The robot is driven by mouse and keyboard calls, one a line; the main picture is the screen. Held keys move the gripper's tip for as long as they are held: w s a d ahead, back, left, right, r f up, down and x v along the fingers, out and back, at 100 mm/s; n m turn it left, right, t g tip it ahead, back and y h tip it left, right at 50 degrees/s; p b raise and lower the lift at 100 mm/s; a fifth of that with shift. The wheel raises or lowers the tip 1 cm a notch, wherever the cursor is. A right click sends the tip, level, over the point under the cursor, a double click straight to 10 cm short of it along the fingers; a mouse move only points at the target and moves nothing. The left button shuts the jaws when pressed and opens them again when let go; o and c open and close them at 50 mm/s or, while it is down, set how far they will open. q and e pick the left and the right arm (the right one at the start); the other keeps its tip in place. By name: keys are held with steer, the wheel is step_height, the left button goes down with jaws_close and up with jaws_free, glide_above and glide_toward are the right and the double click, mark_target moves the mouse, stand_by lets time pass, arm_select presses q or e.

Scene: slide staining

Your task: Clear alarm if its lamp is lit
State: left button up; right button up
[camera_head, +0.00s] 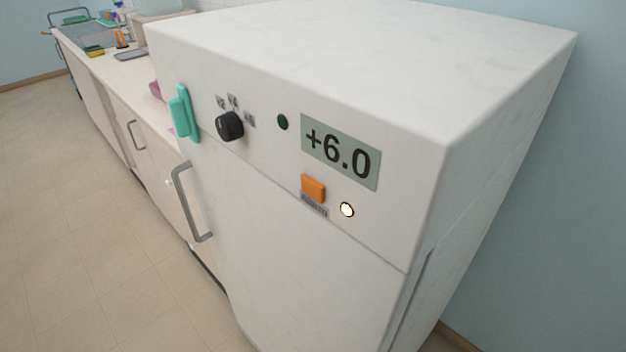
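A white fridge-like cabinet (290,270) fills the middle of the head view. Its front panel has an orange button (313,187) with a small grey label under it, too small to read surely. A round lamp (347,210) just right of the button shows bright white with a dark rim, and looks lit. A second round lamp (283,122), dark green, looks unlit. The display (340,152) reads +6.0. A black knob (230,126) sits left of it with small marks around it. Neither of my grippers is in view.
A grey handle (188,203) and a teal piece (183,113) are at the cabinet's left edge. A long counter (120,75) with a sink and small items runs back left. The floor (70,220) in front is clear. A blue wall stands right.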

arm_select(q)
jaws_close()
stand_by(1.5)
